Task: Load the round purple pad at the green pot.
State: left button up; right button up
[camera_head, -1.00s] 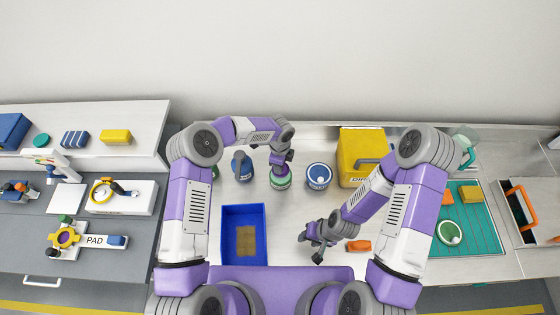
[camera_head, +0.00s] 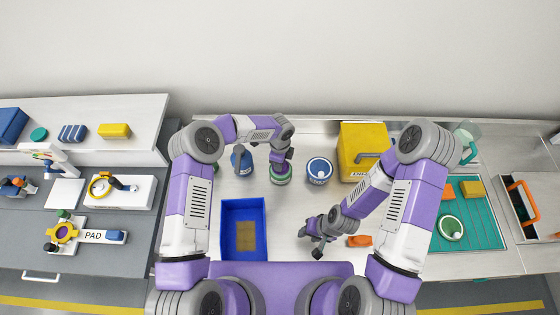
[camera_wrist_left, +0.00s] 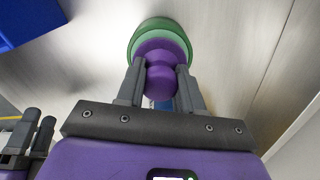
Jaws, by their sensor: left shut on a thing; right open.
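The round purple pad (camera_wrist_left: 162,50) shows in the left wrist view, with a knob between the two fingers of my left gripper (camera_wrist_left: 160,72). The pad is at the mouth of the green pot (camera_wrist_left: 139,40), which rings it. Whether it rests in the pot or hovers just above cannot be told. In the head view my left gripper (camera_head: 280,162) points down over the green pot (camera_head: 281,179) and hides most of the pad. My right gripper (camera_head: 314,240) is open and empty above the table, right of the blue tray.
A blue tray (camera_head: 229,241) lies left of my right gripper. A blue-and-white pot (camera_head: 319,171) stands right of the green pot, and a blue object (camera_head: 241,161) stands left of it. A yellow box (camera_head: 351,145) is at the back right. An orange piece (camera_head: 360,241) lies near my right gripper.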

pick_arm(q)
jog(key=shift+f+b, duration=0.5)
pick_arm(e)
jog(key=shift+f, duration=0.5)
pick_arm(q)
jog(key=shift+s+f+b, duration=0.1)
jog(key=shift+f+b, duration=0.05)
jog(key=shift+b, duration=0.2)
pick_arm(e)
jog(key=shift+f, duration=0.35)
dwell(1.1)
pick_arm(q)
jog(key=shift+r+p, duration=1.6)
jog(key=shift+r, duration=2.05)
pick_arm(e)
jog(key=shift+r, duration=1.55)
pick_arm(q)
jog(key=shift+f, duration=0.1)
pick_arm(e)
jog(key=shift+s, duration=0.1)
